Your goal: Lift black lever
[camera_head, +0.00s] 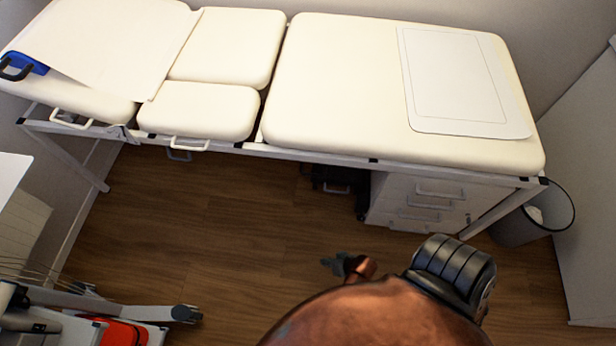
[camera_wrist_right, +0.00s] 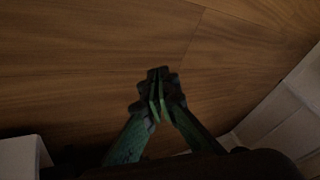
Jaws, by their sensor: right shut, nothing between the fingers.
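My right gripper (camera_head: 335,263) shows small and dark in the head view, low over the wooden floor in front of the treatment couch. In the right wrist view the right gripper (camera_wrist_right: 158,85) has its greenish fingers together at the tips, with nothing between them and only floor beyond. A black curved handle (camera_head: 14,73) is at the far left end of the couch, by a blue part; I cannot tell whether it is the lever. It is far from the gripper. My left gripper is not in view.
The cream treatment couch (camera_head: 340,90) has pale loop handles (camera_head: 188,145) under its front edge. A dark mechanism (camera_head: 335,178) and a white drawer unit (camera_head: 415,200) stand beneath. A bin (camera_head: 530,225) is at right, a wheeled frame (camera_head: 120,303) at lower left. Floor between is clear.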

